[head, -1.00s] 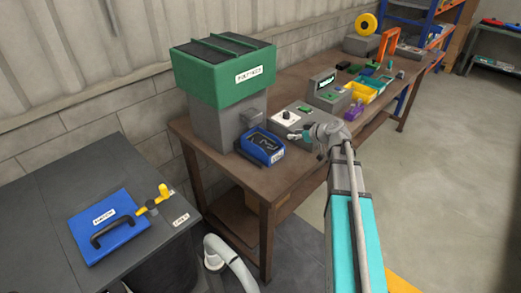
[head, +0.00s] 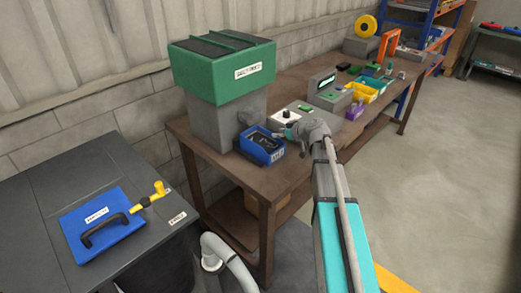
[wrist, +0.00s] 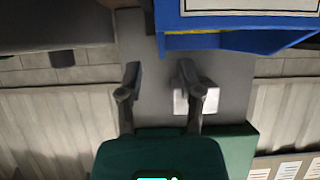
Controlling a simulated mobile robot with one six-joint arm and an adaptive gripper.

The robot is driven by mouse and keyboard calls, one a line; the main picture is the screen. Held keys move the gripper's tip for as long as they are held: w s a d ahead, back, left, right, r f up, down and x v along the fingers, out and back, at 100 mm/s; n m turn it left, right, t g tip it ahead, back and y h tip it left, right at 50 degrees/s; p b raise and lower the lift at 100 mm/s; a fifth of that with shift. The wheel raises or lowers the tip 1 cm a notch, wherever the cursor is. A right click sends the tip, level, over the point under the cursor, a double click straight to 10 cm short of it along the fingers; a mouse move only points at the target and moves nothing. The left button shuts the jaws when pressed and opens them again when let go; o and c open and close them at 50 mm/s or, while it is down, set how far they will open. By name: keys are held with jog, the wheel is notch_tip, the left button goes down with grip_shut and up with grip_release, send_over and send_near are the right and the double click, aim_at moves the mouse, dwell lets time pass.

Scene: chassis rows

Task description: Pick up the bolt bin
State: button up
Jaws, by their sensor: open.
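The blue bolt bin (head: 258,150) stands on the brown workbench, in front of the grey machine with the green top. It holds dark contents and has a white label on its front. My gripper (head: 285,133) is at the bin's right side in the head view and hides part of that area. In the wrist view the gripper's two fingers (wrist: 160,80) are apart with nothing between them. The blue bin (wrist: 235,42) shows at the upper right there, cut off by the frame, with no visible finger around it.
The grey and green machine (head: 222,75) stands close behind the bin. A grey box with a white knob (head: 288,117) is just behind my gripper. Yellow bins (head: 362,92) and a purple bin (head: 355,112) stand farther along.

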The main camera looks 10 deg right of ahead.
aim_at(270, 134)
dwell(0.3)
jog(key=b+x, duration=0.2)
jog(key=x, duration=0.2)
jog(key=shift+f, duration=0.15)
jog(key=shift+w+a+f+b, duration=0.2)
jog(key=shift+w+a+b, duration=0.1)
jog(key=shift+w+a, duration=0.1)
jog(key=shift+s, duration=0.1)
grip_shut()
dwell(0.3)
